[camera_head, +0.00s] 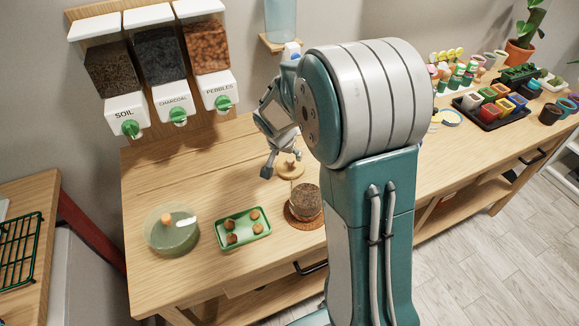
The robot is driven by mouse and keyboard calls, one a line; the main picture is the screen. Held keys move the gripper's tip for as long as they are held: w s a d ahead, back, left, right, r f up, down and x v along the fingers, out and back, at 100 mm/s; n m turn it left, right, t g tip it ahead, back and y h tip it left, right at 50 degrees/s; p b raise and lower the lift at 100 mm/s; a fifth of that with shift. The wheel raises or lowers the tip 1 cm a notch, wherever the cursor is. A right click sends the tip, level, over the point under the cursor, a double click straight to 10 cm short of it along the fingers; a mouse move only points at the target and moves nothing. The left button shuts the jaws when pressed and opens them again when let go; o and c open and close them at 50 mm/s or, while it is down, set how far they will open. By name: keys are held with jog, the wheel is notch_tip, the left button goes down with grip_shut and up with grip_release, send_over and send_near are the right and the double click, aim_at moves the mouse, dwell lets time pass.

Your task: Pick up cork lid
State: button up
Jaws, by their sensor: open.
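The cork lid (291,171) is a pale tan round disc with a small knob on top. It lies on the wooden bench, behind a squat round vessel (306,201) with brown contents on a brown round base. My gripper (282,164) points down at the lid with its fingers apart. One finger is to the left of the lid, and the other is near its knob. I cannot tell whether a finger touches the lid. My own arm stands just to the right and hides part of the bench.
A green tray (242,229) with several brown lumps and a round container of greenish liquid (172,236) stand to the left. Dispensers for soil, charcoal and pebbles (178,114) hang on the wall behind. Small colourful pots (492,104) crowd the right. Bare bench lies left of the lid.

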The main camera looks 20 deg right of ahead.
aim_at(290, 159)
jog(key=f, duration=0.1)
jog(key=d+f, duration=0.1)
jog(key=shift+w+d+f, duration=0.2)
jog(key=shift+d+f, duration=0.05)
jog(key=shift+f, duration=0.15)
jog(key=shift+w+f, duration=0.15)
jog(key=shift+f, duration=0.3)
jog(key=shift+a, duration=0.3)
jog(key=c, duration=0.9)
jog(key=shift+d, duration=0.2)
jog(key=shift+c, duration=0.7)
